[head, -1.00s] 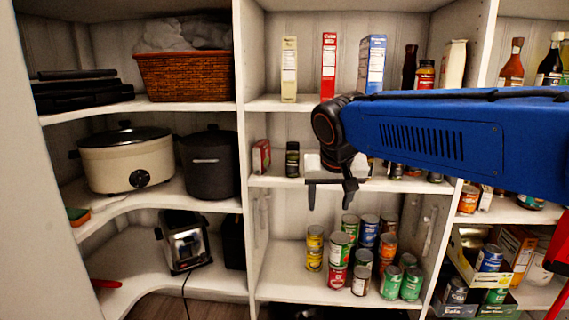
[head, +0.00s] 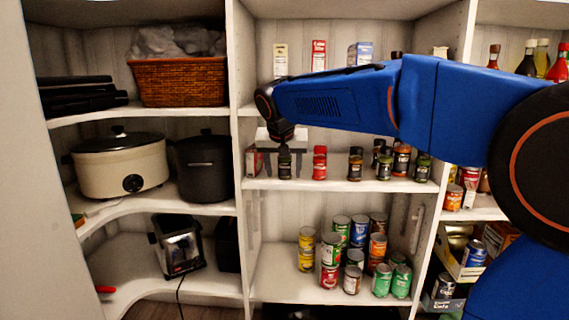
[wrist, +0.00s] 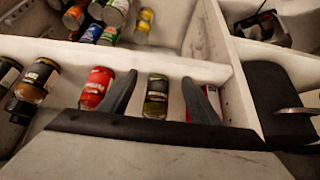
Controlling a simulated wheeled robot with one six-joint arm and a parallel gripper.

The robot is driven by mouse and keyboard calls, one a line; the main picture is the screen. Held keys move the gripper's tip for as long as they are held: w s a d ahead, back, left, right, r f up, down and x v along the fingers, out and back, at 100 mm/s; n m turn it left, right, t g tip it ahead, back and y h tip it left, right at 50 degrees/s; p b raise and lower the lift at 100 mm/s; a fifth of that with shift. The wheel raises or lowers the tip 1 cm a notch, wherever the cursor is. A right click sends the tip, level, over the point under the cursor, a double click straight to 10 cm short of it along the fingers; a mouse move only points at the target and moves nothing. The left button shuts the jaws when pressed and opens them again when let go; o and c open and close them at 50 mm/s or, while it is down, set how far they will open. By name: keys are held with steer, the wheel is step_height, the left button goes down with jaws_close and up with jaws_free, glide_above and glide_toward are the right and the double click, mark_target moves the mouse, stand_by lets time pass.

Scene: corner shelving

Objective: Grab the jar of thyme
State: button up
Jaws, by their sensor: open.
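A jar with green contents, a dark cap and a dark label (head: 285,167) stands upright on the middle shelf. It also shows in the wrist view (wrist: 156,99); its label is too small to read, so I cannot confirm that it is the thyme. My gripper (head: 283,163) is open at this jar in the head view. In the wrist view my gripper (wrist: 160,98) has one finger on each side of the jar, with gaps visible. The fingers are not closed on it.
A red-capped jar (head: 319,163) stands close to the right, and a red box (head: 254,162) close to the left. Several more spice jars (head: 385,165) stand farther right on this shelf. Cans (head: 330,260) fill the shelf below. A side wall is near the left.

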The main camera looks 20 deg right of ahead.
mark_target(285, 166)
steer(key=w, duration=0.1)
steer(key=w+d, duration=0.1)
steer(key=w, duration=0.3)
steer(key=shift+w+d+f, duration=0.15)
steer(key=shift+d+f, duration=0.15)
steer(key=shift+d, duration=0.1)
steer(key=shift+w+f, duration=0.1)
steer(key=shift+f, duration=0.1)
steer(key=c, duration=1.2)
